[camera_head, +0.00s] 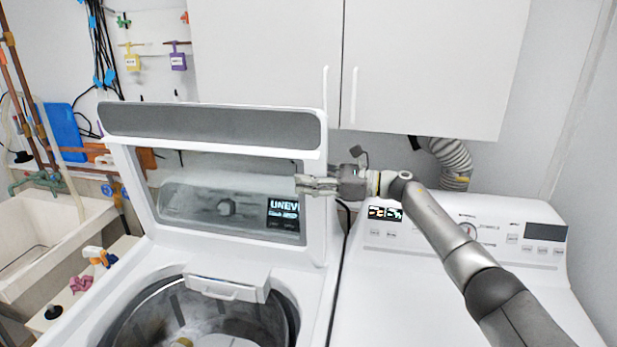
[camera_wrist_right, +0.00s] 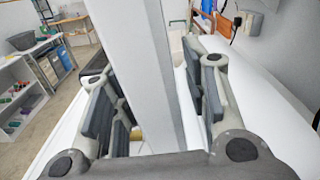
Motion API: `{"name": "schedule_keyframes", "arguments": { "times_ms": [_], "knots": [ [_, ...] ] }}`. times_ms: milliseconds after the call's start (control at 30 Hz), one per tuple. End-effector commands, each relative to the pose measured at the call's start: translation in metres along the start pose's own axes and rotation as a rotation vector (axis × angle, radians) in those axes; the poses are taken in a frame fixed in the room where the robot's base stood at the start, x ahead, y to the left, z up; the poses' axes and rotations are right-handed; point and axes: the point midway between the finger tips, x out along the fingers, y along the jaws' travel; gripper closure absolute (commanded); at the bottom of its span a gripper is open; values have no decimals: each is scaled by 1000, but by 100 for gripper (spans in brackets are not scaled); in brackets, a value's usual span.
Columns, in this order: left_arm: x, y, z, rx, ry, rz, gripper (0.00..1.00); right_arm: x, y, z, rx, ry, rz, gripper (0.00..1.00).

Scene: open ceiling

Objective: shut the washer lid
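The washer lid (camera_head: 318,225) stands raised above the open drum (camera_head: 200,318), a white frame with a grey top strip and a glass panel. My right gripper (camera_head: 303,186) reaches in from the right at the lid's right side edge, about halfway up. In the right wrist view, the lid's white edge (camera_wrist_right: 145,60) passes between the two fingers of my right gripper (camera_wrist_right: 160,105). The fingers are apart, with a gap visible on the right side of the edge. The left gripper is not in view.
A second white appliance (camera_head: 390,285) with a control panel stands to the right. White cabinets (camera_head: 430,60) hang above and behind the lid. A sink (camera_head: 50,240) is at the left. A ribbed duct (camera_head: 453,162) runs behind the right appliance.

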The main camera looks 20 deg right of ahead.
Motion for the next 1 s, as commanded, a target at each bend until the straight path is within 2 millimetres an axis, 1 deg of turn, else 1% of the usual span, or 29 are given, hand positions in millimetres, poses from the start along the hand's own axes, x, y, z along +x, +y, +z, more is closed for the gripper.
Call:
{"name": "schedule_keyframes", "arguments": {
  "times_ms": [33,200,267,300,667,867,1000],
  "knots": [
    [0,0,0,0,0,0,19,0,0,0,0,0,0,68],
    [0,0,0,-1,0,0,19,0,0,0,0,0,0,90],
    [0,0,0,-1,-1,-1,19,0,0,0,0,0,0,98],
    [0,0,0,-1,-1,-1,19,0,0,0,0,0,0,100],
    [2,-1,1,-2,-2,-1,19,-1,2,0,-8,0,-1,100],
    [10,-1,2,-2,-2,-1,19,-1,14,-3,-45,0,0,100],
    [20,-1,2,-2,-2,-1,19,-1,28,-5,-89,1,1,100]
  ]
}}
